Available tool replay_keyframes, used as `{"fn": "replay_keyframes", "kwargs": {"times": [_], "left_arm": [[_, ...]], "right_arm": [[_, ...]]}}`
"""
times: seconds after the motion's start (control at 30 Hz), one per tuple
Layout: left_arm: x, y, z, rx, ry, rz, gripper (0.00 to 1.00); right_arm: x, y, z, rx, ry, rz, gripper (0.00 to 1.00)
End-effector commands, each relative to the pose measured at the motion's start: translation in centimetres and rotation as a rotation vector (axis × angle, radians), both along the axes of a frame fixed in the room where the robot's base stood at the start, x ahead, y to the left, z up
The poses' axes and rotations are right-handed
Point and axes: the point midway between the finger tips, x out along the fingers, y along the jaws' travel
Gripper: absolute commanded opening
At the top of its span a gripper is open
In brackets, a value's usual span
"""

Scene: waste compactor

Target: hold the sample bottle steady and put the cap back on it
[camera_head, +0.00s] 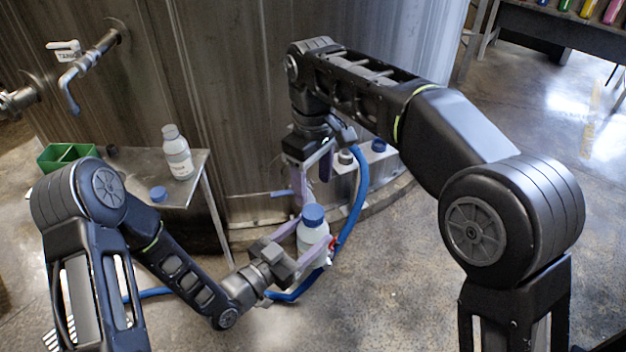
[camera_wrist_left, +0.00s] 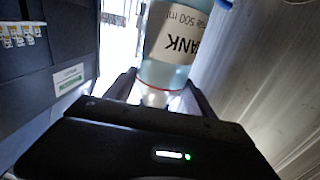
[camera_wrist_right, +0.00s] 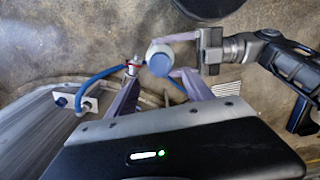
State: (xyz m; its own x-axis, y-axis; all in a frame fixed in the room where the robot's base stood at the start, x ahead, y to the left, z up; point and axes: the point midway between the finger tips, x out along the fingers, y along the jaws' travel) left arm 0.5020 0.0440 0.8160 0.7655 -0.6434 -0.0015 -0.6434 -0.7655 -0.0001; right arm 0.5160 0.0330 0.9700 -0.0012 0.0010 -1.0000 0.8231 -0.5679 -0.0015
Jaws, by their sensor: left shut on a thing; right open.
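The sample bottle (camera_head: 312,238) is white with a blue cap (camera_head: 313,215) on its top. My left gripper (camera_head: 308,243) is shut around the bottle's body and holds it roughly upright, clear of the floor. In the left wrist view the bottle (camera_wrist_left: 172,70) stands between the fingers, its label reading "TANK" and "500 ml" upside down. My right gripper (camera_head: 312,187) is open and points down above the bottle. In the right wrist view the cap (camera_wrist_right: 160,62) shows beyond the open fingertips, apart from them. I cannot tell how tightly the cap sits.
A side table (camera_head: 203,165) at left bears another bottle (camera_head: 177,155), a loose blue cap (camera_head: 158,194) and a green bin (camera_head: 66,155). A blue hose (camera_head: 356,195) hangs just right of my grippers. The large metal tank (camera_head: 230,90) stands close behind.

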Motion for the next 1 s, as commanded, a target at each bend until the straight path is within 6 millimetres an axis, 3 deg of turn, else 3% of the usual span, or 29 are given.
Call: {"fn": "replay_keyframes", "kwargs": {"times": [0.27,0.7,1.0], "left_arm": [[0.0,0.0,0.1,-0.001,-0.003,0.000,0.00],[0.0,0.0,0.1,-0.001,-0.003,0.000,0.00],[0.0,0.0,0.1,-0.001,-0.003,-0.001,0.00]], "right_arm": [[0.0,0.0,-0.9,-0.001,0.003,-0.002,0.60],[-0.1,0.0,-6.6,-0.001,0.002,-0.002,0.60],[0.0,0.0,-8.0,0.000,-0.001,-0.003,0.60]]}}
